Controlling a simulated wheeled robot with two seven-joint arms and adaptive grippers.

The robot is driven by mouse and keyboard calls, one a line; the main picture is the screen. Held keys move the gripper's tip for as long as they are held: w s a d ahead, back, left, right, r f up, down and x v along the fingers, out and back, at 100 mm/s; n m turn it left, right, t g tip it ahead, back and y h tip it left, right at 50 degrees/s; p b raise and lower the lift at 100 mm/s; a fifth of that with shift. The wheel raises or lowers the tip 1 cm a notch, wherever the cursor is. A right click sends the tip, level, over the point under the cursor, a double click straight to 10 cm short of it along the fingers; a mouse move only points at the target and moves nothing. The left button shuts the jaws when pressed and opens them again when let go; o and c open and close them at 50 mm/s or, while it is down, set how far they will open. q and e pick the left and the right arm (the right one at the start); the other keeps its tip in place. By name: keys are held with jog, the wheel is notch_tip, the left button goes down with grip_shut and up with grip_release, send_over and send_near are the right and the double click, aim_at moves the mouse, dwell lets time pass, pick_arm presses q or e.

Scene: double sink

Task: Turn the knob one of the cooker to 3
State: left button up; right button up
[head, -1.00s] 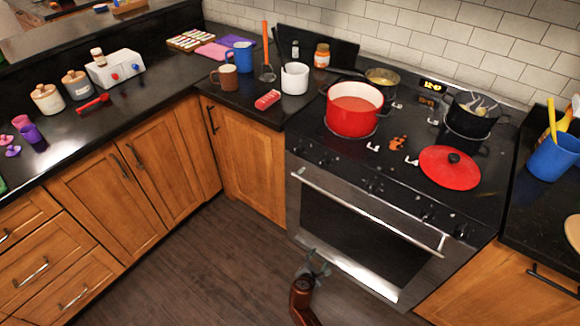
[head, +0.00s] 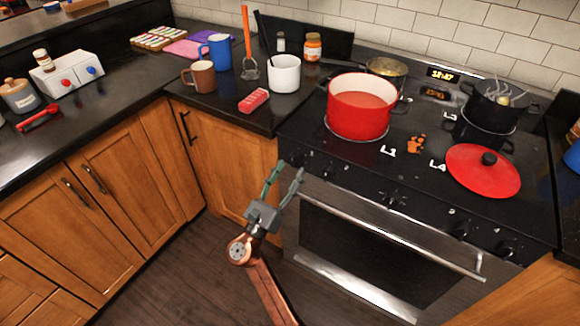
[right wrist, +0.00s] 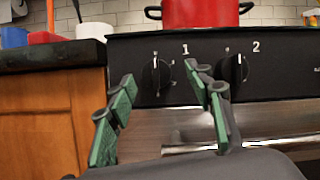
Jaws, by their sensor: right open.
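The cooker (head: 400,195) has a black front panel with a row of black knobs. Knob one (right wrist: 157,76), beside the white "1", shows in the right wrist view with its light mark near the top. Knob two (right wrist: 235,70) is to its right, beside the "2". In the head view, knob one (head: 298,157) is at the panel's left end, just beyond my right gripper's fingertips. My right gripper (head: 289,171) is open and empty. In the right wrist view its fingers (right wrist: 165,84) frame knob one on both sides; I cannot tell whether they touch it. My left gripper is not in view.
The oven handle (head: 390,232) runs below the knobs. A red pot (head: 358,112) and a red lid (head: 480,172) are on the cooktop. The counter to the left holds a red packet (head: 254,100) and mugs. The floor in front is clear.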

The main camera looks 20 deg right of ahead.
aim_at(295, 160)
jog(key=shift+w+d+f, duration=0.35)
jog(key=shift+w+d, duration=0.15)
jog(key=shift+w, duration=0.3)
jog(key=shift+w+d+r, duration=0.1)
jog(key=shift+w+d, duration=0.15)
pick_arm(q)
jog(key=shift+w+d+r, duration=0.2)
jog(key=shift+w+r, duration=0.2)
pick_arm(e)
jog(key=shift+d+r, duration=0.15)
jog(key=shift+r, duration=0.1)
jog(key=shift+c, duration=0.7)
jog(key=c, duration=1)
pick_arm(q)
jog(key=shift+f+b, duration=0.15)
jog(key=shift+b, duration=0.15)
